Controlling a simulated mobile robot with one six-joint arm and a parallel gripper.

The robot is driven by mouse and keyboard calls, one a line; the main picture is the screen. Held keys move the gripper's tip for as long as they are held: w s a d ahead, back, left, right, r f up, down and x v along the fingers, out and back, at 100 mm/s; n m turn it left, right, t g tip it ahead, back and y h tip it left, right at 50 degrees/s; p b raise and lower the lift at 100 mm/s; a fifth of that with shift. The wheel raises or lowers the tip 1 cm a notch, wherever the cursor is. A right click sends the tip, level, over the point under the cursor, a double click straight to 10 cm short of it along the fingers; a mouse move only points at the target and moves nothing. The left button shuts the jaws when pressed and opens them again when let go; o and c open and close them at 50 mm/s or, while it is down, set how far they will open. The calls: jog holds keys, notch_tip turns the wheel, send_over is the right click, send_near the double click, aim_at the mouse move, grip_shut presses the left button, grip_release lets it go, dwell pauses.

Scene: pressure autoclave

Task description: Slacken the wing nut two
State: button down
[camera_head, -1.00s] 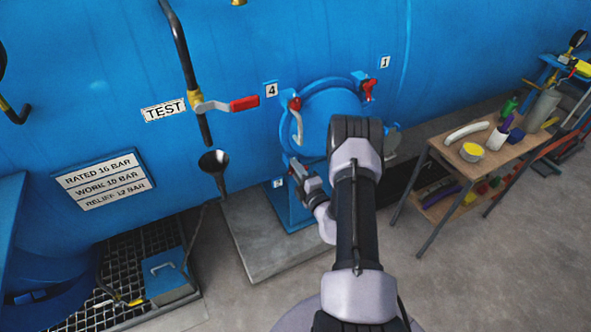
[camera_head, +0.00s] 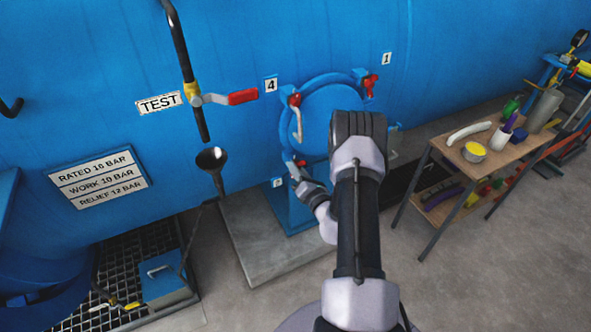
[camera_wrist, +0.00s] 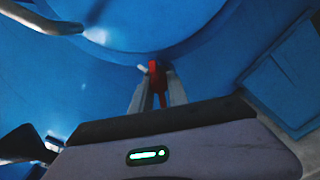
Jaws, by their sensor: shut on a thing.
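The blue round door (camera_head: 333,108) on the vessel has red wing nuts at its rim. One red wing nut (camera_head: 294,99) is at upper left by plate 4, and another (camera_head: 371,82) is at upper right by plate 1. My gripper (camera_head: 297,170) is at the lower left of the door, near a small plate (camera_head: 278,183) too small to read. In the wrist view my gripper (camera_wrist: 156,88) has its two fingers on either side of a red wing nut (camera_wrist: 154,70) and is shut on it. My arm hides the door's lower right, so the wing nut there is not clearly seen.
A red-handled valve lever (camera_head: 242,97) and a black funnel (camera_head: 212,160) are left of the door. A blue pedestal (camera_head: 290,208) stands below it. A wooden bench (camera_head: 458,151) with tools is at the right. Grey floor (camera_head: 440,280) is open in front.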

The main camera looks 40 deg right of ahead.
jog(key=shift+n+b, duration=0.3)
jog(key=shift+n, duration=0.7)
jog(key=c, duration=1.3)
grip_release()
jog(key=shift+s, duration=0.1)
jog(key=p+v, duration=0.1)
jog(key=v, duration=1.6)
jog(key=shift+s, duration=0.15)
